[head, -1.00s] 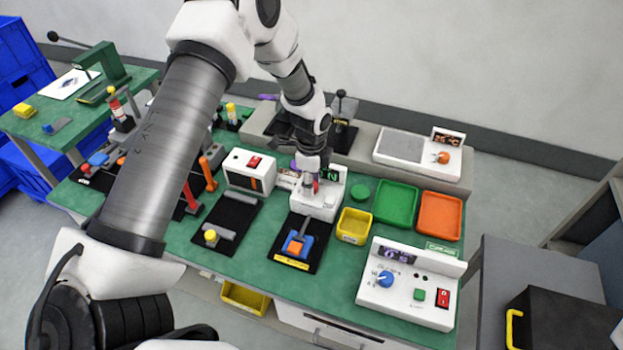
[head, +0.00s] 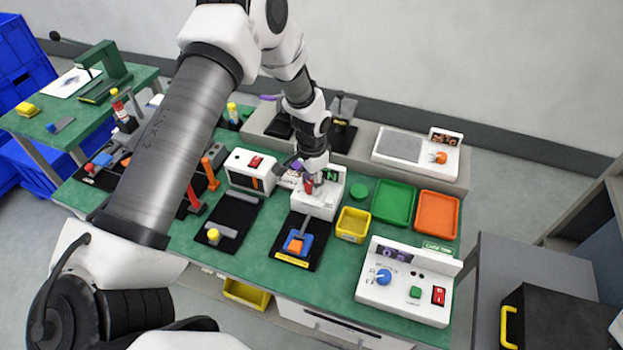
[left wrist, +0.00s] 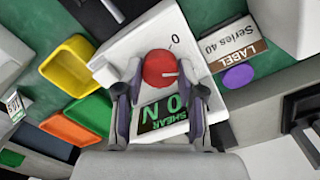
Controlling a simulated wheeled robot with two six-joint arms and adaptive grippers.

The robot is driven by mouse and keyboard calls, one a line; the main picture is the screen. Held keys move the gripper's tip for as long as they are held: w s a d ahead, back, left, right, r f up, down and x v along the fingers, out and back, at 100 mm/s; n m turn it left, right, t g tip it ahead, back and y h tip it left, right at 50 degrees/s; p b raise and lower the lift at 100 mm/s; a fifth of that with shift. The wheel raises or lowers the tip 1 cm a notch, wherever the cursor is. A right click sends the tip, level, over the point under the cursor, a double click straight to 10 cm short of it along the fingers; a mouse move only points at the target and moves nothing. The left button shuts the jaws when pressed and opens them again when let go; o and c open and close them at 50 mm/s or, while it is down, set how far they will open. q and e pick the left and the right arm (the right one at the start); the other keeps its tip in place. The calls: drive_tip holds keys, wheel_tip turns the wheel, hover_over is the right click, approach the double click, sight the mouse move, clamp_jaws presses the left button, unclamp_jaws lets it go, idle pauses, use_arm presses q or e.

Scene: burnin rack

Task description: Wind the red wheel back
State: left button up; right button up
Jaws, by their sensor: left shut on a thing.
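The red wheel (left wrist: 158,70) is a round knob on a white box (left wrist: 112,62) with a dark display (left wrist: 163,114) showing green characters. A white line on the wheel points to the right in the left wrist view, away from the printed 0. In the head view the wheel (head: 309,185) is partly covered by my left gripper (head: 313,180). In the left wrist view my left gripper (left wrist: 162,90) has a finger on either side of the wheel and is shut on it. My right gripper is not in view.
A yellow bin (head: 352,226), a green tray (head: 393,203) and an orange tray (head: 437,217) stand right of the white box. A blue-and-orange lever fixture (head: 297,246) is in front. A white box with an orange window (head: 249,172) stands close on the left.

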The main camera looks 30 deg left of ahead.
use_arm(q)
drive_tip(key=n, duration=0.2)
drive_tip(key=n+p, duration=0.1)
drive_tip(key=n, duration=0.2)
drive_tip(key=shift+s+f+n+p, duration=0.1)
drive_tip(key=shift+s+n+p, duration=0.15)
drive_tip(key=shift+n+p, duration=0.1)
drive_tip(key=n+p, duration=0.2)
drive_tip(key=n, duration=0.3)
drive_tip(key=shift+n, duration=0.25)
drive_tip(key=shift+w, duration=0.1)
drive_tip(key=o, duration=0.9)
drive_tip(key=shift+c, duration=0.2)
drive_tip(key=shift+w, duration=0.1)
drive_tip(key=shift+r, duration=0.2)
wheel_tip(320, 180, up, 12)
drive_tip(key=shift+f, duration=0.2)
